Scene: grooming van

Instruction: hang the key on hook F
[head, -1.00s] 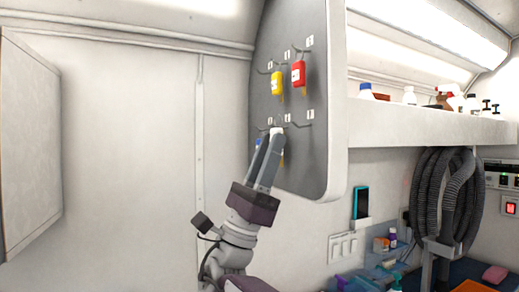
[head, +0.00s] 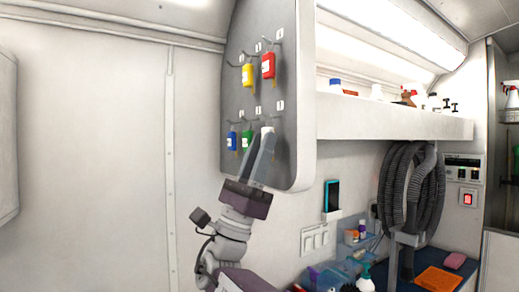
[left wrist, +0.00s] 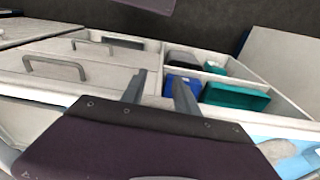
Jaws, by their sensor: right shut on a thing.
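My right gripper (head: 262,145) is shut on a key with a white tag (head: 267,130), in front of the lower right part of the grey hook board (head: 288,150). The fingers hide most of this key, and I cannot tell whether it touches a hook. A yellow-tagged key (head: 248,75) and a red-tagged key (head: 268,65) hang in the upper row. A blue-tagged key (head: 231,141) and a green-tagged key (head: 247,140) hang in the lower row. The hook letters are too small to read. My left gripper (left wrist: 160,92) is open and empty in the left wrist view.
A shelf (head: 400,127) with bottles juts out right of the board. Below it are a phone in a holder (head: 332,196) and a coiled black hose (head: 410,190). In the left wrist view, open compartments hold blue and teal bins (left wrist: 235,96). The wall left of the board is bare.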

